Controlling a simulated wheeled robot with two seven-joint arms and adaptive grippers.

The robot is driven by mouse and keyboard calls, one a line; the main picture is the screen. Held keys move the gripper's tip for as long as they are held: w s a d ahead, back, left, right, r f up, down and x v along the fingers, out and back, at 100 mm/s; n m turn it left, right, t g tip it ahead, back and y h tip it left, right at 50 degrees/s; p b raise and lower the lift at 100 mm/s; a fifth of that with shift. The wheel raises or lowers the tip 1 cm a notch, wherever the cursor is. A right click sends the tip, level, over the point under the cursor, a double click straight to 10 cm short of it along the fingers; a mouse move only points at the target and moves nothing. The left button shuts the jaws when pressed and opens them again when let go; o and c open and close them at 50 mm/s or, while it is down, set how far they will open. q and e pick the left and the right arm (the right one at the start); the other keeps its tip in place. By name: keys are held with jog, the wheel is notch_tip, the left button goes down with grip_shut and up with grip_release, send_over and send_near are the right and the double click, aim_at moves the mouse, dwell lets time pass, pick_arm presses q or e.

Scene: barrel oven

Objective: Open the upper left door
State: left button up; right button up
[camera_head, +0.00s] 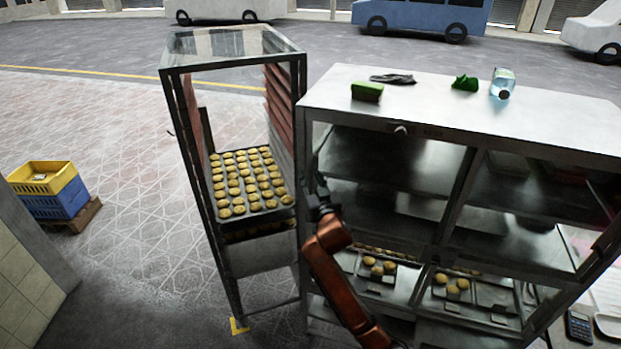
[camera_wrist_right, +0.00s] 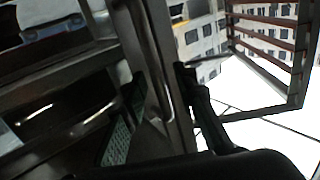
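The metal cabinet (camera_head: 440,118) stands right of centre, with shelves in left and right compartments. The upper left compartment (camera_head: 390,158) shows dark shelves; whether its front is covered by glass is not clear. My right gripper (camera_head: 317,196) is at the cabinet's left front edge, at the upper compartment's height. In the right wrist view a dark finger (camera_wrist_right: 196,95) lies close beside a metal frame (camera_wrist_right: 158,60) with a slim vertical bar. A textured dark piece shows left of that frame. Contact and finger opening are unclear. My left gripper is not in view.
A glass-topped rack (camera_head: 232,45) with trays of buns (camera_head: 245,182) stands close on the left of the cabinet. A green box (camera_head: 367,91), a cloth and a bottle (camera_head: 503,83) are on the cabinet top. Yellow and blue crates (camera_head: 50,190) are far left; paved floor between is free.

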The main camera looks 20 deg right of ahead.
jog(key=shift+c, duration=0.7)
grip_shut()
